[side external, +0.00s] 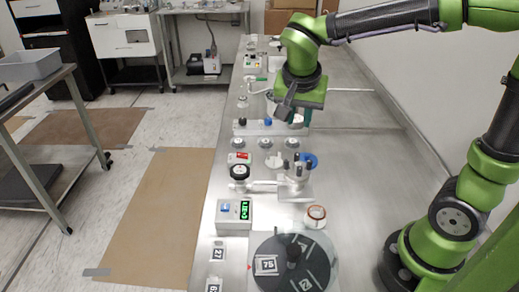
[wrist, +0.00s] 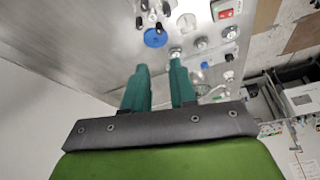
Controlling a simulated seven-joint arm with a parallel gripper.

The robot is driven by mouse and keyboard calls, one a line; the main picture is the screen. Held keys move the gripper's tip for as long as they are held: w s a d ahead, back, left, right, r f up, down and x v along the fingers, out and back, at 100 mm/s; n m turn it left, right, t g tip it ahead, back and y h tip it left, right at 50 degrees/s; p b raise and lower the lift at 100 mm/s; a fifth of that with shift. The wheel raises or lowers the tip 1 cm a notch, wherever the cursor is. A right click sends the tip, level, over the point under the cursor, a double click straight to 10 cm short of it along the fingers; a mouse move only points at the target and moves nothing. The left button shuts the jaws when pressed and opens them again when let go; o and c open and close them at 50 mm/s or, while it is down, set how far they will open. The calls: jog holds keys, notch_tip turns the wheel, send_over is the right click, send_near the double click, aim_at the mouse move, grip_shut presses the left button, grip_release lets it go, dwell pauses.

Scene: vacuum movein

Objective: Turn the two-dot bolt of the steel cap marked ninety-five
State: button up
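Several small round steel pieces (side external: 265,143) sit in a row on the steel bench; they also show in the wrist view (wrist: 201,43). I cannot tell whether one is the cap marked ninety-five, and no ninety-five or two-dot bolt can be read in either view. My gripper (wrist: 158,67) is above the far part of the bench, beyond that row in the side view. Its two teal fingers are apart with nothing visible between them. In the side view the fingertips are hard to make out.
A dark round plate (side external: 318,266) with a tag reading 75 (side external: 265,265) lies at the near end. A box with a green display (side external: 235,213), a white ring with an orange rim (side external: 316,213), a blue disc (side external: 309,160) and a black-topped knob (side external: 239,171) stand nearby. The bench's right side is clear.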

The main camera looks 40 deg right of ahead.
aim_at(297, 153)
jog(key=x, duration=1.5)
jog(key=shift+f, duration=0.25)
grip_shut()
